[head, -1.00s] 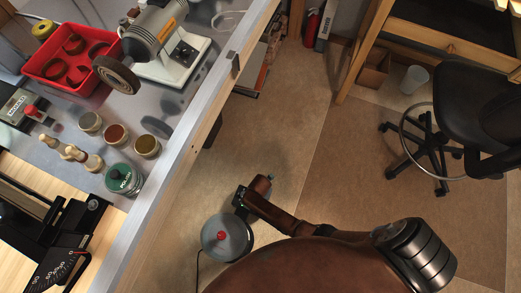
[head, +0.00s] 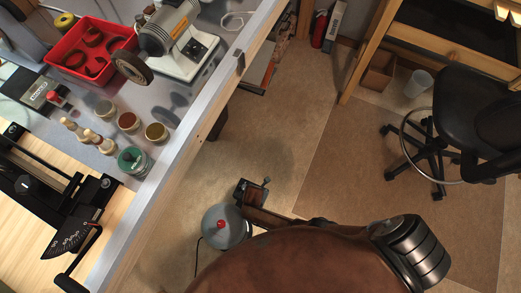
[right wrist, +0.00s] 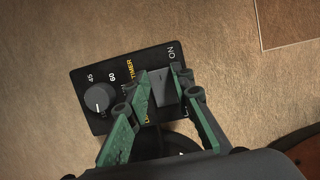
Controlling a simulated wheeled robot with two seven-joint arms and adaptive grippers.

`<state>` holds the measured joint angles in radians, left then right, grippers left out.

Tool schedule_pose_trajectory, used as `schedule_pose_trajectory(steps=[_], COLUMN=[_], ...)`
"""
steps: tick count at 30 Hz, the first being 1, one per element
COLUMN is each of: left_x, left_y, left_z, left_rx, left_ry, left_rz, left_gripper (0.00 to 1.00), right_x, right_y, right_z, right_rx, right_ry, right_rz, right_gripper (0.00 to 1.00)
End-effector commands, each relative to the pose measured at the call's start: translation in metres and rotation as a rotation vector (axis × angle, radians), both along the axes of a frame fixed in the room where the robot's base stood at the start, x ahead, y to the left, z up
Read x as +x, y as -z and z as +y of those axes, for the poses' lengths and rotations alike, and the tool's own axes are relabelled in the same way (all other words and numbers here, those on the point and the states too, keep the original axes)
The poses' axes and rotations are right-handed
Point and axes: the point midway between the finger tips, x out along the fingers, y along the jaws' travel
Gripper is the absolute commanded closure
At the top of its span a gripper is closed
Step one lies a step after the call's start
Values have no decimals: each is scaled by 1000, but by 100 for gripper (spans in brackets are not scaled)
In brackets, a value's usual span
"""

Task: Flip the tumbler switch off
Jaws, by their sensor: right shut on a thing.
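The tumbler switch (right wrist: 163,90) is a grey rocker on a black panel (right wrist: 97,75) in the right wrist view. The panel carries a round dark dial, yellow TIMER lettering and an ON mark. My right gripper (right wrist: 162,75) has its green-padded fingers on both sides of the switch, closed on it. The fingers hide part of the panel. In the head view, a grey round body with a red knob (head: 221,224), apparently the tumbler, is low at centre; the switch cannot be made out there. My left gripper is in neither view.
A workbench (head: 205,122) fills the left, with a grinder (head: 172,25), a red tray (head: 62,66) and several small jars. A black chair (head: 470,115) stands at right.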

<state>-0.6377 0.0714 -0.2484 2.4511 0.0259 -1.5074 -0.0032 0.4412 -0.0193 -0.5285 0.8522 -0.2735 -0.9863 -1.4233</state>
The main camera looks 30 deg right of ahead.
Motion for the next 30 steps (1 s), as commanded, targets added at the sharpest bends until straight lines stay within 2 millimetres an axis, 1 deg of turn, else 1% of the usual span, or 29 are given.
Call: schedule_pose_trajectory(steps=[2,3,10,18,23,26,30], left_x=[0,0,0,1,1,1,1], left_y=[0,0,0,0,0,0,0], left_z=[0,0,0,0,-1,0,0], left_rx=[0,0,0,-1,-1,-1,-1], left_ry=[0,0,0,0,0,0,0], left_rz=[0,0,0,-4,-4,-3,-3], left_gripper=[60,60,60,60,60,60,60], right_x=[1,1,1,1,-1,-1,-5], right_y=[0,-1,0,-1,-6,-16,-36], right_z=[-1,-1,0,0,1,4,7], right_rx=[-2,-2,-1,0,1,2,2], right_ry=[0,-1,-1,0,0,0,1], right_rz=[-1,-1,0,0,-1,-2,-3], right_gripper=[100,77,61,61,61,61,61])
